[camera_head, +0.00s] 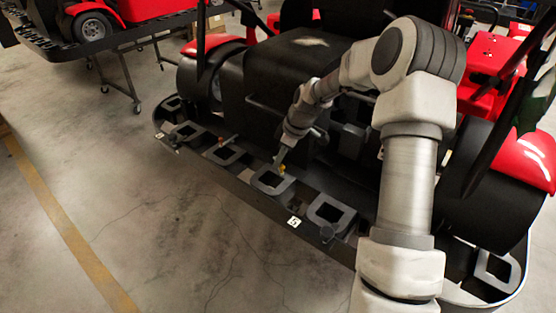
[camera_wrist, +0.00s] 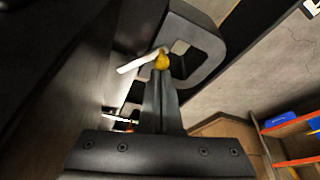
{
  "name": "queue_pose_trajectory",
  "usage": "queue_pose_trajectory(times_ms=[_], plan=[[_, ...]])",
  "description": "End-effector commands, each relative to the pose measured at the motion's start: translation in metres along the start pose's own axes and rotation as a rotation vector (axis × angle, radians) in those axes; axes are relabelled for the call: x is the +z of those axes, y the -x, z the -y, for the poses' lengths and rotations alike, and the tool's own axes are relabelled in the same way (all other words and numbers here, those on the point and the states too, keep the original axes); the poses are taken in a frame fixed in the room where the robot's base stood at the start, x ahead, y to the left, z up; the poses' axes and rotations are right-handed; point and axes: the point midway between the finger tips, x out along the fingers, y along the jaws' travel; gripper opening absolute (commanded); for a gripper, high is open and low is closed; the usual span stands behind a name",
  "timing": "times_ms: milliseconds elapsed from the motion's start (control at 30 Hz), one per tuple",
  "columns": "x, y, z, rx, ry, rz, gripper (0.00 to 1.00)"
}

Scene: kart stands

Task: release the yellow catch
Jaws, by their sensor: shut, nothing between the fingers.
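The yellow catch (camera_head: 282,169) is a small piece on the front edge of the kart stand, beside a grey square-holed bracket (camera_head: 273,183). In the wrist view the yellow catch (camera_wrist: 162,61) is a rounded knob just beyond my fingertips, with a pale bar (camera_wrist: 138,62) running left from it. My gripper (camera_head: 281,158) reaches down to the catch from above. In the wrist view my gripper (camera_wrist: 161,76) is shut and empty, its tips at or very near the catch. I cannot tell whether they touch it.
The black kart stand rim (camera_head: 225,180) carries more brackets and an orange-tipped catch (camera_head: 221,142) further left. The kart's black front body (camera_head: 290,70) and red fenders (camera_head: 530,155) stand close behind my arm. Open concrete floor (camera_head: 180,240) lies in front.

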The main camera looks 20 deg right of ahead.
Motion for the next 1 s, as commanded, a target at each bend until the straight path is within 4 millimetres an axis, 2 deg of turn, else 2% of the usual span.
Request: queue_pose_trajectory(times_ms=[467,1000], plan=[[0.001,0.0,0.0,0.001,-0.001,0.0,0.0],[0.012,0.004,0.01,0.001,-0.001,0.0,0.0]])
